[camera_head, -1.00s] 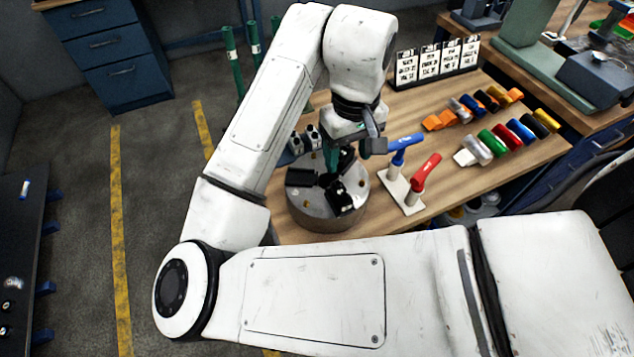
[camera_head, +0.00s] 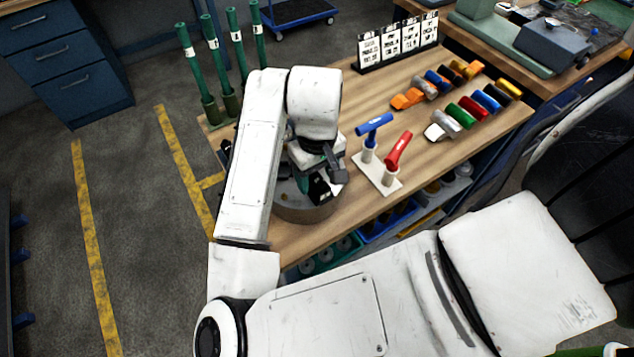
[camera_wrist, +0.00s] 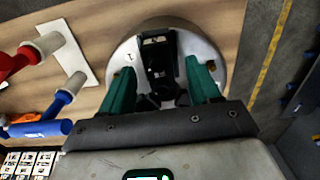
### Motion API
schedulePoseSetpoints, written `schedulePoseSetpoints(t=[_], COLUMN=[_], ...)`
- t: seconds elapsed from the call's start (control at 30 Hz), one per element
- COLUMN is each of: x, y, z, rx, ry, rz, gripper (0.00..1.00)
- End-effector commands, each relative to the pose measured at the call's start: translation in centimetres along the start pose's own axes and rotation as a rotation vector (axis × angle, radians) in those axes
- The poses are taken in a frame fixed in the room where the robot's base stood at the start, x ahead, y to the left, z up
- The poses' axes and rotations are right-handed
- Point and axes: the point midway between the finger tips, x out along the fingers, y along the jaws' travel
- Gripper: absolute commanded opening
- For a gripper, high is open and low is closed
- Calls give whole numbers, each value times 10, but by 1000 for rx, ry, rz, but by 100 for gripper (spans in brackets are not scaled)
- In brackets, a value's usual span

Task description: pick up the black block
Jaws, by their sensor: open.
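The black block (camera_wrist: 158,55) sits on a round grey metal chuck (camera_wrist: 212,48) in the wrist view. My gripper (camera_wrist: 160,68) is open, with its green fingers on either side of the block and a gap visible at both sides. In the head view the black block (camera_head: 319,189) shows only in part beside my gripper (camera_head: 307,184), on the chuck (camera_head: 305,212). My wrist and arm hide most of the chuck top there. Other dark parts lie on the chuck near my fingers, partly hidden.
A white stand (camera_head: 377,175) with a blue and a red T-handle stands right of the chuck. Several coloured cylinders (camera_head: 470,108) lie farther right on the wooden table (camera_head: 400,90). Green posts (camera_head: 210,65) and a label rack (camera_head: 398,43) stand at the back.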

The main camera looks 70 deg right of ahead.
Motion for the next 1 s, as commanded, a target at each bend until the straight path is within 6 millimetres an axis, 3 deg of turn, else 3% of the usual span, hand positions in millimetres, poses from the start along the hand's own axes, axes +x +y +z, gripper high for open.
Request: schedulePoseSetpoints(t=[0.3,0.9,1.0], x=[5,4,4], y=[0,0,0], z=[0,0,0], rx=[0,0,0], ry=[1,1,1], rz=[1,0,0], gripper=[60,2,0])
